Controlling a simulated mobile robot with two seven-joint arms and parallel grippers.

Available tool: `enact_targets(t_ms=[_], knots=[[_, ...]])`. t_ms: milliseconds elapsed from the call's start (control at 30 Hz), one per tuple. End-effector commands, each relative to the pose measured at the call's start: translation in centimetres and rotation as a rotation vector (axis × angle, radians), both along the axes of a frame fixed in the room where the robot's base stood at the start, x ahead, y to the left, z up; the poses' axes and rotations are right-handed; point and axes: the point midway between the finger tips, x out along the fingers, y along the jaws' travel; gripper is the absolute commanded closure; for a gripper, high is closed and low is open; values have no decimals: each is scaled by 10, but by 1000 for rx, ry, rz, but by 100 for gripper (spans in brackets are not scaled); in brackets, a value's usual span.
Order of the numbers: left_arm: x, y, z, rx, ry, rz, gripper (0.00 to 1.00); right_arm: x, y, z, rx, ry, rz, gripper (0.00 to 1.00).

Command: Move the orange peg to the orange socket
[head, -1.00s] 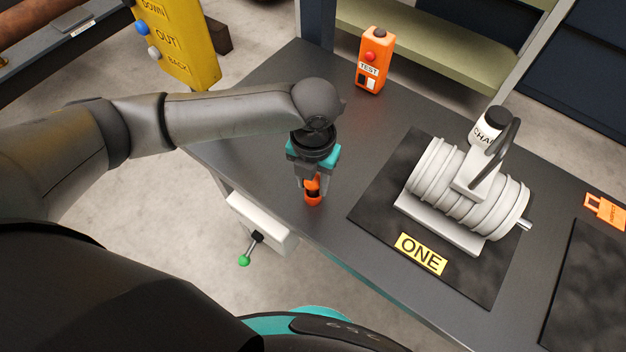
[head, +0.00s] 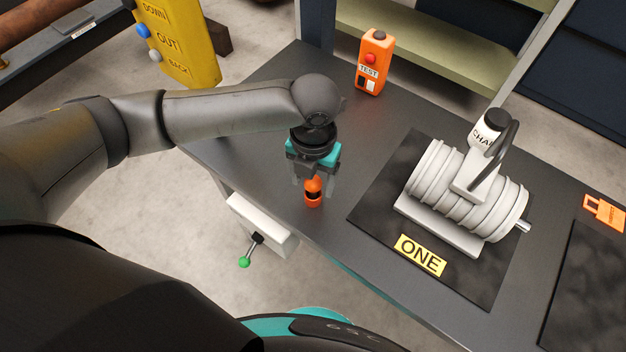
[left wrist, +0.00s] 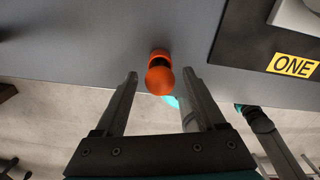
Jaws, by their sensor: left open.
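An orange peg (head: 313,184) with a rounded top stands upright near the front left edge of the dark table. At its foot is an orange ring (head: 313,202), which looks like the orange socket, with a dark band between them. How deep the peg sits in it I cannot tell. My left gripper (head: 313,180) points down over the peg, fingers apart and empty. In the left wrist view, the peg's round top (left wrist: 160,81) lies between the open fingertips, with orange at its base (left wrist: 158,54) behind. My right gripper is not in view.
A white ribbed cylinder with a handle (head: 465,190) stands on a black mat (head: 372,205) marked ONE. An orange TEST box (head: 373,62) stands at the back. An orange tag (head: 604,212) lies at the right. A green-knobbed lever (head: 245,260) sticks out below the front edge.

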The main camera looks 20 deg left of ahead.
Motion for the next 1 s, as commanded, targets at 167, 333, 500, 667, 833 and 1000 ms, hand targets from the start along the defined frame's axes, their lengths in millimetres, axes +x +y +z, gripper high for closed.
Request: enact_targets(t_ms=[167, 333, 500, 667, 833, 1000], knots=[[2, 0, 42, -2, -7, -1, 28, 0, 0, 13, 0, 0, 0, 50], [2, 0, 77, -2, -5, 0, 28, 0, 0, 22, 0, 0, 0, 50], [1, 0, 101, 0, -4, 1, 28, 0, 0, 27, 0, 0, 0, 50], [1, -1, 110, -1, -3, 1, 28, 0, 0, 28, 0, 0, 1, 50], [1, 0, 110, -1, -2, 1, 28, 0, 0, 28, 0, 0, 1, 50], [0, -1, 110, -3, -2, 5, 28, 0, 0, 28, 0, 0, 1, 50]])
